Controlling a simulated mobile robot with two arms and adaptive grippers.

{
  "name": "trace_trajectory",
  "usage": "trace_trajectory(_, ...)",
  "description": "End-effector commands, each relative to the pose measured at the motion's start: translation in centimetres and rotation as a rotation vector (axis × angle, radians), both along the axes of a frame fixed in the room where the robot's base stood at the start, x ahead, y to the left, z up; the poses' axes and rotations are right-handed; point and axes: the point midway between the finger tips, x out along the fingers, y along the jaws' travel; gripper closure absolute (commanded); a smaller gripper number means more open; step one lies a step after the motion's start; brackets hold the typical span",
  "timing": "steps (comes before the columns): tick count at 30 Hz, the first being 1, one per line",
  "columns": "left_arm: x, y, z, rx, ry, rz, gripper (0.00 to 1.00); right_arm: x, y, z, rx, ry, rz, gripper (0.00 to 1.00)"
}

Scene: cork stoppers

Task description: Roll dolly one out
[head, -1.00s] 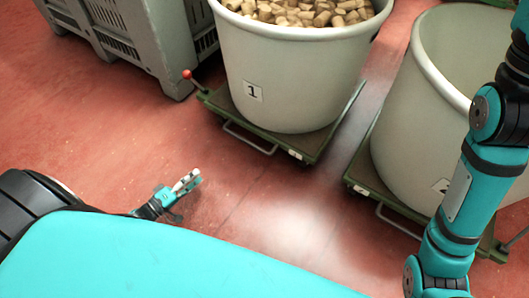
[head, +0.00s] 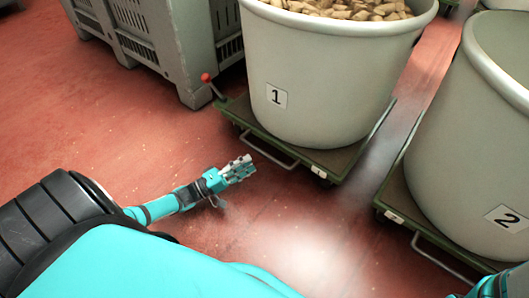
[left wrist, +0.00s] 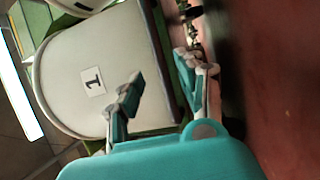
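Dolly one is a low green dolly (head: 338,161) under a big pale tub marked 1 (head: 330,75), which is full of corks. A metal bar handle (head: 267,152) sticks out along its near edge. A lever with a red knob (head: 206,77) stands at its left corner. My left gripper (head: 240,168) is low over the floor, just in front of the handle, apparently not touching it. In the left wrist view its fingers (left wrist: 160,82) are apart with nothing between them, and tub 1 (left wrist: 75,55) shows beyond.
A second pale tub marked 2 (head: 460,150) stands on its own green dolly (head: 393,196) close to the right, with a narrow gap between. A grey slatted crate (head: 170,45) stands at the back left. The red floor in front is clear.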

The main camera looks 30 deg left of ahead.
Motion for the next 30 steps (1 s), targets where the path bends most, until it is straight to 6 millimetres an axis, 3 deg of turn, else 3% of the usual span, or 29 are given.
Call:
trace_trajectory(3, 2.3, -1.2, 0.1, -0.002, -0.004, -0.002, 0.62, 0.0, 0.0, -1.4, 0.000, 0.000, 0.000, 1.00)
trace_trajectory(10, 5.2, -2.7, 0.8, -0.001, -0.002, -0.001, 0.62, 0.0, 0.0, -2.6, 0.000, 0.000, 0.000, 1.00)
trace_trajectory(23, 6.1, -3.2, 1.2, 0.000, 0.001, 0.000, 0.62, 0.0, 0.0, -2.8, -0.001, 0.000, 0.000, 1.00)
trace_trajectory(30, 6.1, -3.2, 1.2, 0.000, 0.001, 0.000, 0.92, 0.0, 0.0, -2.8, 0.000, 0.001, 0.000, 1.00)
